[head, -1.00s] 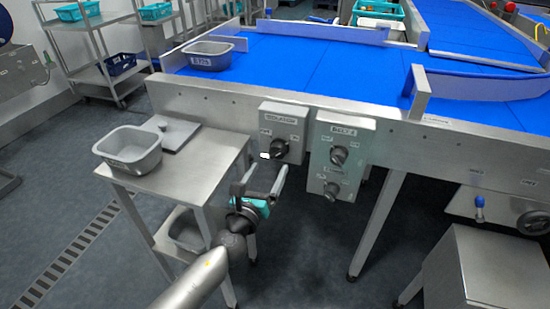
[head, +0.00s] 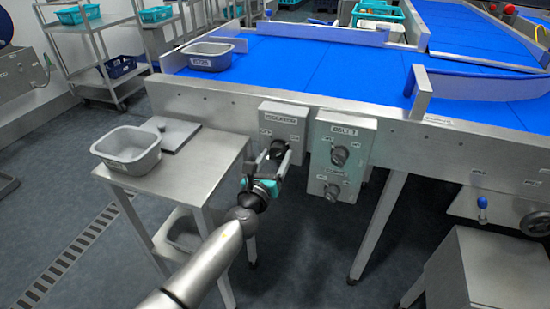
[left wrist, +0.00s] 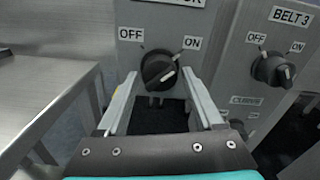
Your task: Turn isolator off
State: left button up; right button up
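The isolator box (head: 283,118) is a grey panel on the conveyor's front side, with a black rotary knob (head: 279,148). In the left wrist view the knob (left wrist: 158,69) sits below the OFF label on the left and the ON label on the right. Its white mark is on the right part of its face; the exact setting is hard to read. My left gripper (head: 269,161) is open in front of the knob. In the left wrist view its fingers (left wrist: 158,92) lie left and right of the knob, with gaps; contact is not visible. My right gripper is not in view.
The belt switch box (head: 341,155), with two knobs, is close on the right. A steel table (head: 185,170) with a grey tub (head: 127,150) stands left of my arm. The blue conveyor (head: 300,65) lies behind. Open floor is below the boxes.

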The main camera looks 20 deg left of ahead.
pick_arm(q)
grip_shut()
dwell(0.3)
